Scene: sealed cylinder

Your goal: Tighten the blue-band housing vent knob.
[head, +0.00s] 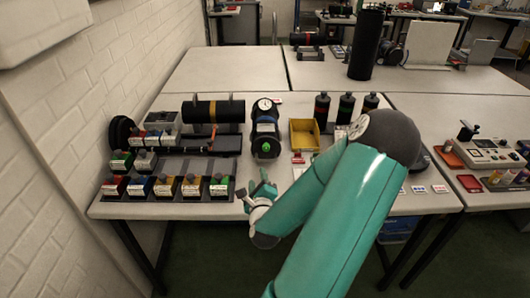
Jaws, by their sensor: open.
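The blue-band housing (265,131) is a dark cylinder lying on the table in the middle of the head view, with a blue-and-white band and a round white gauge on top. A small green knob (266,147) sits on its near end face. This looks like the vent knob; how tight it is cannot be made out. My gripper (258,190) is open and empty, in front of the housing near the table's front edge, apart from the knob. My teal arm reaches in from the lower right.
A yellow bin (304,134) and several dark bottles (346,108) stand right of the housing. Left are a dark cylinder with an orange band (204,111) on a stand and rows of coloured blocks (166,186). A white brick wall (90,90) bounds the left.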

